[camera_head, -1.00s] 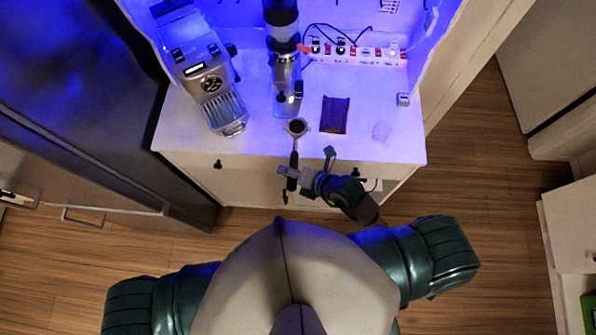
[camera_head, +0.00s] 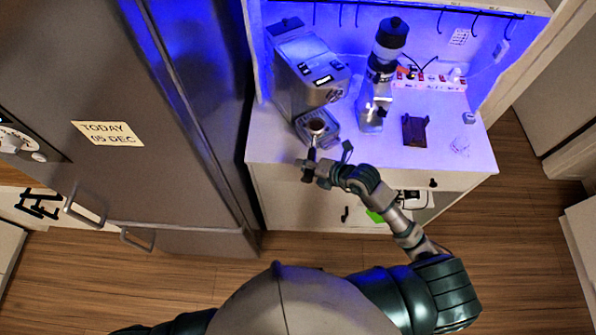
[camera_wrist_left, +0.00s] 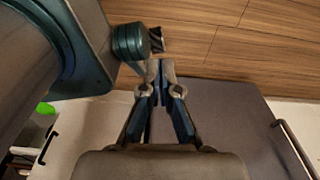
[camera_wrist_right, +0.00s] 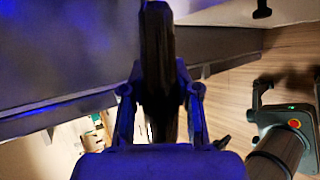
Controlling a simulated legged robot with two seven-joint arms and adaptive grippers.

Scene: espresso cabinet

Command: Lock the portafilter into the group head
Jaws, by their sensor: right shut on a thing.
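The portafilter (camera_head: 316,126) has a round basket with dark brown contents, seen over the drip tray at the front of the espresso machine (camera_head: 296,92). Its black handle points toward me, past the counter's front edge. My right gripper (camera_head: 309,168) is shut on this handle, which also shows dark between the fingers in the right wrist view (camera_wrist_right: 157,60). The group head is hidden from above by the machine's top, so I cannot tell whether the basket touches it. My left gripper (camera_wrist_left: 160,70) shows only in the left wrist view, fingertips together and empty.
A grinder (camera_head: 380,75) stands right of the machine. A dark brown tray-like item (camera_head: 415,130) and a small clear item (camera_head: 458,146) lie on the white counter (camera_head: 400,162). A tall fridge (camera_head: 190,140) stands close on the left. A drawer below the counter is partly open.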

